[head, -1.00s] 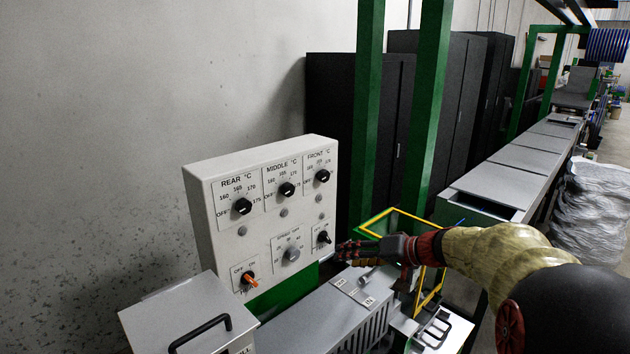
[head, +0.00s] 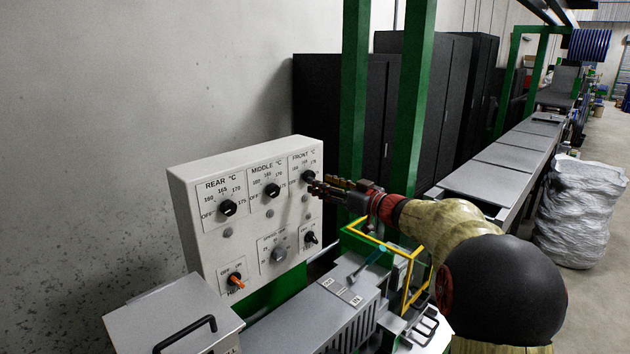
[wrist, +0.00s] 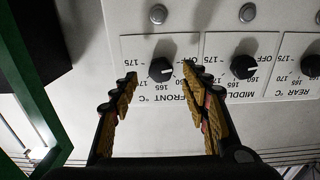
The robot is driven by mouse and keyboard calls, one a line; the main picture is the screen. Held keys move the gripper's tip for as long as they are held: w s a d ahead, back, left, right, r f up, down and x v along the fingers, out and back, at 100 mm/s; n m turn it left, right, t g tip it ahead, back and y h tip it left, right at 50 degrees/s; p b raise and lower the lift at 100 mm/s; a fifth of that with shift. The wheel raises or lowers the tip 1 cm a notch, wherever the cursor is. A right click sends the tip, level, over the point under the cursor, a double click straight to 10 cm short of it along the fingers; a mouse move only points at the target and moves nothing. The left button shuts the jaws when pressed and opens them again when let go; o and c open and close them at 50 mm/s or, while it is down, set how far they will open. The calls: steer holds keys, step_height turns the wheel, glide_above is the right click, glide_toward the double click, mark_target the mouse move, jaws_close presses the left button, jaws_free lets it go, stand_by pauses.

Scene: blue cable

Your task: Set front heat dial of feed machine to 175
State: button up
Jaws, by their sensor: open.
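The feed machine's white control panel (head: 250,232) carries three black dials in its upper row. The front dial (head: 308,178) is at the right of that row in the head view, with the middle dial (head: 273,191) and the rear dial (head: 228,208) to its left. My gripper (head: 312,188) is at the front dial's right side in the head view. In the wrist view the panel appears upside down, and the front dial (wrist: 161,69) shows beyond and between the fingertips of my open gripper (wrist: 158,82). Contact is not visible. The dial's pointer setting is too small to read surely.
Below are an orange-tipped switch (head: 236,281), a grey speed dial (head: 279,254) and a black switch (head: 311,238). A yellow frame (head: 408,275) stands under my arm. A green post (head: 354,110) rises close behind the panel's right edge.

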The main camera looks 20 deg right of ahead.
mark_target(308, 176)
steer(key=x, duration=0.3)
steer(key=shift+w+a, duration=0.2)
steer(key=shift+w, duration=0.1)
steer(key=shift+c, duration=0.4)
steer(key=c, duration=1.1)
